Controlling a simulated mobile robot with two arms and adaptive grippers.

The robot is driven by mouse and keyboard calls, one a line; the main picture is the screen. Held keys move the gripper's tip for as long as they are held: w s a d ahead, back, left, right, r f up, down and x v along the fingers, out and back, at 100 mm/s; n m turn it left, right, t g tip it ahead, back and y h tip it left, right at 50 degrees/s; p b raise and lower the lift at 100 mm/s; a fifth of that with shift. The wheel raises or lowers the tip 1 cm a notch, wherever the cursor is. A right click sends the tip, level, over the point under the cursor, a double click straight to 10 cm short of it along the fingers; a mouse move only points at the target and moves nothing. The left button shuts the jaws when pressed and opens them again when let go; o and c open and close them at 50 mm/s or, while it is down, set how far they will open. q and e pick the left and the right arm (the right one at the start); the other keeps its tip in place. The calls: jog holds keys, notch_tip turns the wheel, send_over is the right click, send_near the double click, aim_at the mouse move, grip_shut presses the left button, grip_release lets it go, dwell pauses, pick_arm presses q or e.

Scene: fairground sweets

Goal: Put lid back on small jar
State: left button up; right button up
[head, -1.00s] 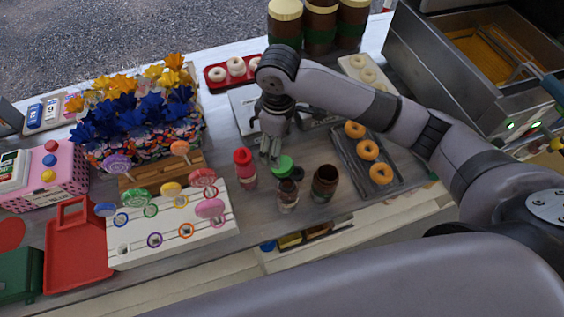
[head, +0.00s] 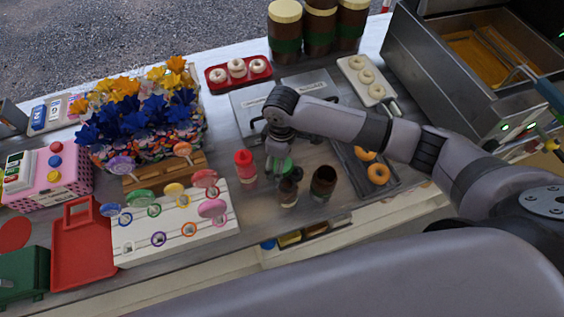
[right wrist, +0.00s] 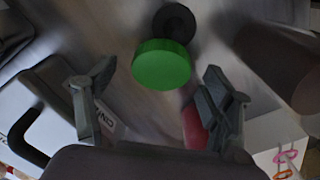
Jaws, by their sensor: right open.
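The green lid (head: 287,166) is on the counter, partly hidden by my right gripper (head: 277,170). In the right wrist view the round green lid (right wrist: 161,66) lies just ahead of my right gripper (right wrist: 158,90), whose fingers are spread apart, with nothing held. The small jar (head: 288,193) stands upright and uncovered, nearer the counter's front edge than the lid. My left gripper is out of view.
A red bottle (head: 245,165) stands close left of the gripper. The lollipop stand (head: 215,233) is at left, a dark doughnut tray (head: 352,171) at right. Big lidded jars (head: 320,28) stand at the back.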

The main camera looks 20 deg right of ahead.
jog(key=shift+f, duration=0.6)
jog(key=shift+c, duration=0.4)
jog(key=c, duration=0.8)
